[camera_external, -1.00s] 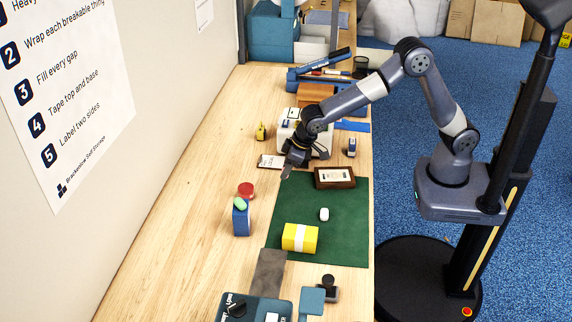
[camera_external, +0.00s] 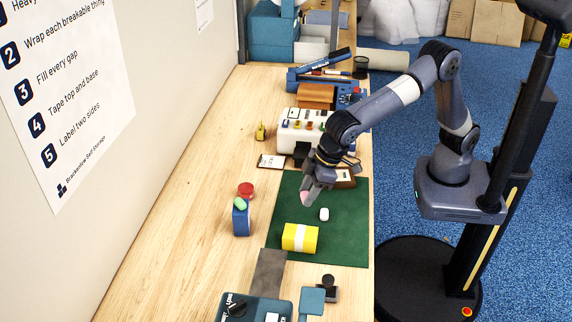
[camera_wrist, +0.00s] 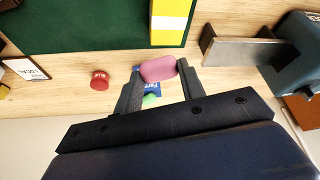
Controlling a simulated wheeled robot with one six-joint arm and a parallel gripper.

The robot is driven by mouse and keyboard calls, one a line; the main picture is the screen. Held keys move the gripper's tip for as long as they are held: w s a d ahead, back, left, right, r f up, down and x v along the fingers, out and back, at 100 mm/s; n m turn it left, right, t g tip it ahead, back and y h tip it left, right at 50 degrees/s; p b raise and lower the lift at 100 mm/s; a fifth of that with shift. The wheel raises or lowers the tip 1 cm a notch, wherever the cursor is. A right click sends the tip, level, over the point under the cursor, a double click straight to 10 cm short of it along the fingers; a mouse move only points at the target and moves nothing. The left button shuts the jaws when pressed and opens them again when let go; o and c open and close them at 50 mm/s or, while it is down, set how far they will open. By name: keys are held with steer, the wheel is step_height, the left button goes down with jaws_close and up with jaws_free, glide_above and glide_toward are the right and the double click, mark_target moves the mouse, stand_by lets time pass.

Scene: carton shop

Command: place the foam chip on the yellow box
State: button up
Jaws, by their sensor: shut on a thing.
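My gripper (camera_external: 311,190) is shut on a pink foam chip (camera_wrist: 158,68), held between the two fingertips in the wrist view. In the external view the pink chip (camera_external: 305,196) shows small at the fingertips, above the green mat (camera_external: 345,215). The yellow box (camera_external: 290,236) with a white band lies on the mat, nearer the camera than my gripper and apart from it. Its top looks bare. In the wrist view the yellow box (camera_wrist: 165,38) shows in part at the top edge.
A white chip (camera_external: 324,214) lies on the mat close to my gripper. A blue box (camera_external: 241,221) with a green chip (camera_external: 240,204) on top and a red round thing (camera_external: 246,190) stand left of the mat.

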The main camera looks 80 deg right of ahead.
steer(key=s+a, duration=0.2)
steer(key=a, duration=0.1)
steer(key=p, duration=0.1)
glide_above(307, 234)
steer(key=s, duration=0.2)
steer(key=shift+n, duration=0.4)
steer(key=f, duration=0.5)
steer(key=shift+w+d, duration=0.15)
steer(key=shift+d, duration=0.15)
steer(key=shift+f+p, duration=0.5)
steer(key=shift+f, duration=1.65)
steer(key=shift+f, duration=0.2)
steer(key=o, duration=0.9)
steer(key=shift+r, duration=0.1)
steer(key=shift+o, duration=0.2)
steer(key=shift+r, duration=0.1)
steer(key=shift+r, duration=0.2)
steer(key=b+v, duration=0.2)
steer(key=v, duration=0.9)
steer(key=shift+d+r, duration=0.2)
steer(key=shift+r, duration=0.1)
